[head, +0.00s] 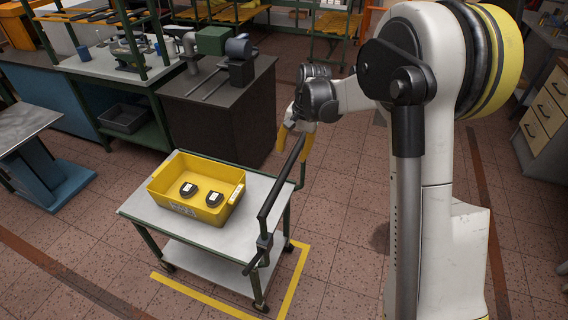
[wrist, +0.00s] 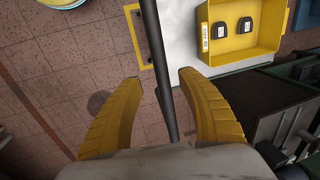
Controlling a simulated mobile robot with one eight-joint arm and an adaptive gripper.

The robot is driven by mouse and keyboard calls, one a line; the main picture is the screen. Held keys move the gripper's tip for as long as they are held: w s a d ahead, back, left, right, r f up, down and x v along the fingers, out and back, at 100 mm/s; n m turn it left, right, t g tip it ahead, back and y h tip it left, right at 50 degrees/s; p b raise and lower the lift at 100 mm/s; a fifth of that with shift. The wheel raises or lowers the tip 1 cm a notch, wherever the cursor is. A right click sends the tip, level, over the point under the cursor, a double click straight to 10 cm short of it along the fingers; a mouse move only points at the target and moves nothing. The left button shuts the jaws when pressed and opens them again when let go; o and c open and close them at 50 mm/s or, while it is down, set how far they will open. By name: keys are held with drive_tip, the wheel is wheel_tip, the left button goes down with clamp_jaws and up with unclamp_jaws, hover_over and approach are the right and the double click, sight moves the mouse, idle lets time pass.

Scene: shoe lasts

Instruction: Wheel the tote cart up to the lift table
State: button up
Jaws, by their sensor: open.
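The tote cart (head: 150,205) has a pale top, a lower shelf and a green frame, and stands in the middle of the head view. A yellow tote (head: 203,220) with two dark objects sits on it. The cart's dark handle bar (head: 270,205) runs along its right side. My gripper (head: 291,156) is at the bar's far end. In the wrist view the bar (wrist: 152,45) passes between the two spread yellow fingers of my gripper (wrist: 159,78), with gaps both sides. The lift table (head: 28,124), grey-topped with a blue base, stands at the left edge.
A yellow floor line (head: 205,298) runs around the cart's near and right sides. A dark-topped workbench (head: 215,85) stands just behind the cart. A grey bin (head: 124,118) sits on a low shelf. Open tiled floor lies between cart and lift table.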

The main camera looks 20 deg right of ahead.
sight(287, 167)
drive_tip(key=f, duration=0.2)
drive_tip(key=a+f+b, duration=0.1)
drive_tip(key=f, duration=0.2)
drive_tip(key=w+f+b, duration=0.1)
drive_tip(key=f, duration=0.2)
drive_tip(key=shift+a+f, duration=0.15)
drive_tip(key=shift+c, duration=0.4)
clamp_jaws()
